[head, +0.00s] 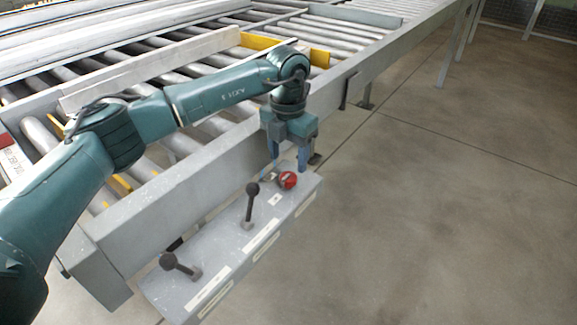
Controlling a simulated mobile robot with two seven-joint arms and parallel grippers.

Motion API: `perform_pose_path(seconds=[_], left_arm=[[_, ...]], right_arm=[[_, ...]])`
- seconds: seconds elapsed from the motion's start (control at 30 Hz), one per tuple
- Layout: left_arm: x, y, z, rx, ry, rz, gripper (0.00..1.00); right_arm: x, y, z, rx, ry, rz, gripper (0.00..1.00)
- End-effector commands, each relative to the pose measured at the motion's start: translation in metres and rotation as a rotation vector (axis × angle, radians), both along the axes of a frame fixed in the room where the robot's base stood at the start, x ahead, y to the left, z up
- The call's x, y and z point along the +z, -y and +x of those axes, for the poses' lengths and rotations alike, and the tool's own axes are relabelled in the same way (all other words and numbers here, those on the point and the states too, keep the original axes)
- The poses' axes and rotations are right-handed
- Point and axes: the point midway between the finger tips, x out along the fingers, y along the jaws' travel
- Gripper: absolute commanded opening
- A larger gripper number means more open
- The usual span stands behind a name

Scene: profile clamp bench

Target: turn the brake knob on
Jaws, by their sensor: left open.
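The red brake knob (287,180) sits on top of the grey control box (225,232), near its far right end. A dark mark shows on its face, but its exact setting is too small to read. My left gripper (287,168) points down just above and around the knob's far side, with its blue-grey fingers apart. One finger is close to the knob; I cannot tell whether it touches. My right gripper is not in view.
Two black-knobbed levers stand on the box, one upright (251,205) and one leaning left (178,265). A grey conveyor rail (190,190) runs behind the box, with rollers and a long pale profile (150,68) beyond. The floor (440,220) to the right is clear.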

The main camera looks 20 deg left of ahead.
Motion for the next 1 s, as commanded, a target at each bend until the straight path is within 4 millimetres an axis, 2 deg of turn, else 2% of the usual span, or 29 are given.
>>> perform_pose_path(seconds=[0.1,0.3,0.67,1.0], left_arm=[[-0.020,0.000,0.000,0.000,-0.002,0.001,0.57],[-0.041,0.000,0.000,-0.001,0.000,0.000,0.57],[-0.045,0.000,0.000,-0.001,0.001,0.000,0.56],[-0.045,0.000,0.000,0.000,0.001,0.000,0.28]], right_arm=[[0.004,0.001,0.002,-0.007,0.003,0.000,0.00],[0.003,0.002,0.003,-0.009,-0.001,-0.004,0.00],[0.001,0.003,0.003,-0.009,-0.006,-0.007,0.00],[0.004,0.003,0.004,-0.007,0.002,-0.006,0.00]])
